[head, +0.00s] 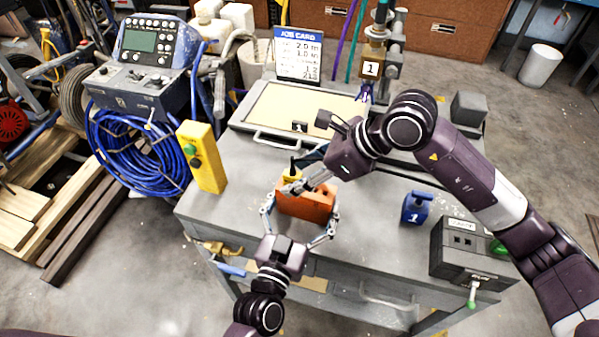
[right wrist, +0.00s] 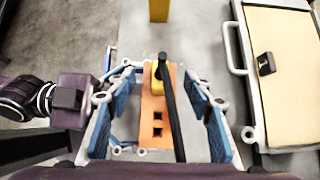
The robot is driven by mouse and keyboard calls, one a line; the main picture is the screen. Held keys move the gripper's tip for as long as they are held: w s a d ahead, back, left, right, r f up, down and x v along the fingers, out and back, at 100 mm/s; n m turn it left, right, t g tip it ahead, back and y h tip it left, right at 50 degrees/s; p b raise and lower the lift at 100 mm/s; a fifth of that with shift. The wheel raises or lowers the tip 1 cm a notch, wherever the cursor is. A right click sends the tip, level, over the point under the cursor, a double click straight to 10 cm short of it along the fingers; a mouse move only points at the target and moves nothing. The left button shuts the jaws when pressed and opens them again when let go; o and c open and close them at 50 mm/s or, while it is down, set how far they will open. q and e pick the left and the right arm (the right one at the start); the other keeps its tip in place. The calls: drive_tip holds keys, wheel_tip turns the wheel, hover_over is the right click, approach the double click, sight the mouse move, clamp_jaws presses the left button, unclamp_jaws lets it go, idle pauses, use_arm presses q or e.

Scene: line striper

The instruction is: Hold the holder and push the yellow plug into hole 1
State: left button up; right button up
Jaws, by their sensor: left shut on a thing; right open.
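The orange holder (head: 306,205) stands near the table's front edge, with my left gripper (head: 300,212) shut on its two ends. In the right wrist view the holder (right wrist: 150,106) shows two dark square holes in its top. The yellow plug (right wrist: 156,83) is at the holder's far end there, with a thin black stem rising from it. I cannot tell how deep the plug sits. The plug's top (head: 291,174) also shows in the head view, partly behind my right gripper (head: 298,185). That gripper is open just above, its blue-padded fingers apart on either side of plug and holder.
A yellow box with a green button (head: 203,157) stands left on the table. A blue block marked 1 (head: 416,208) and a black box (head: 462,252) are to the right. A shallow tray (head: 262,138) lies behind. Bare tabletop surrounds the holder.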

drive_tip(key=shift+v, duration=3.5)
drive_tip(key=shift+f, duration=0.1)
use_arm(q)
drive_tip(key=o, duration=1.4)
